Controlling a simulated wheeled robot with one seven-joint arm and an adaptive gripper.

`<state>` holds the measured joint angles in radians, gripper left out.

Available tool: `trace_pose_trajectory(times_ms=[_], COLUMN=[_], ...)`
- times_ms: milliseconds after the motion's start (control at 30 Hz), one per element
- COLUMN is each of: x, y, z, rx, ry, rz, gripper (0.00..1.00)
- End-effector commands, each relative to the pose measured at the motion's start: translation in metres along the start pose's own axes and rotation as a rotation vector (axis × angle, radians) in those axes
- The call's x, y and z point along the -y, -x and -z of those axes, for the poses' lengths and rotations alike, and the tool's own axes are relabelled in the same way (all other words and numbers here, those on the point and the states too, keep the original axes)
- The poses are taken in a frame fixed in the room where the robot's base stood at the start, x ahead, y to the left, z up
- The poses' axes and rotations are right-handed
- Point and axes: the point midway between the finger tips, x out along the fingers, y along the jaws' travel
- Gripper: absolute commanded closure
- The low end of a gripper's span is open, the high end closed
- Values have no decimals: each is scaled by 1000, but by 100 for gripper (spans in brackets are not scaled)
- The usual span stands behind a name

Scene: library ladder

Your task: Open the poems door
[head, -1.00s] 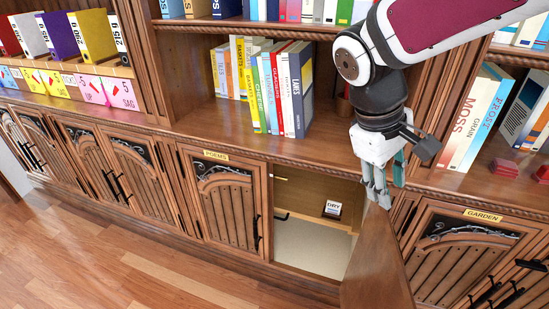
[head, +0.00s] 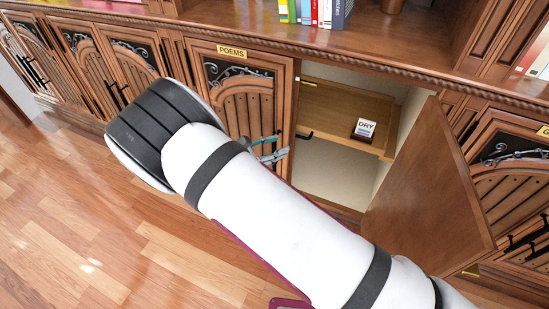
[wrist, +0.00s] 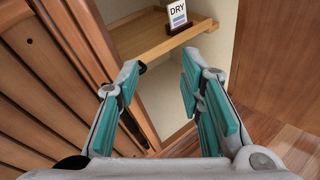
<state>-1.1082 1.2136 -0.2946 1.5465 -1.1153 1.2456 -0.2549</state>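The poems cabinet has a yellow POEMS plate (head: 231,51) above its left door (head: 240,100), which is closed. Its right-hand door (head: 425,185) stands swung wide open. In the head view my gripper (head: 272,150) is at the right edge of the closed door, where its black handle is mostly hidden. In the wrist view my gripper (wrist: 160,95) is open, with teal-padded fingers apart. The closed door (wrist: 45,75) is on the left there, and the left finger overlaps its edge. I cannot tell whether a finger touches the handle.
Inside the cabinet is a shelf (head: 335,110) with a DRY sign (head: 364,129), also in the wrist view (wrist: 178,14). The open right-hand door juts into the room on the right. Wood floor (head: 80,220) is clear on the left. Books (head: 318,12) stand above.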

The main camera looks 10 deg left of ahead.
Motion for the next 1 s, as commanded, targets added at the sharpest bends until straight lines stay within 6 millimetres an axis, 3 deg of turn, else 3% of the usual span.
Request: trace_pose_trajectory(times_ms=[33,100,200,333,567,1000], x=[0,-2,-3,-2,-4,-33], y=[6,16,28,39,37,-37], z=[37,71,110,141,154,145], rx=[30,68,113,150,168,166], ry=[54,114,181,237,261,259], rz=[-67,-150,-250,-335,-374,-370], gripper=[65,65,65,65,65,65])
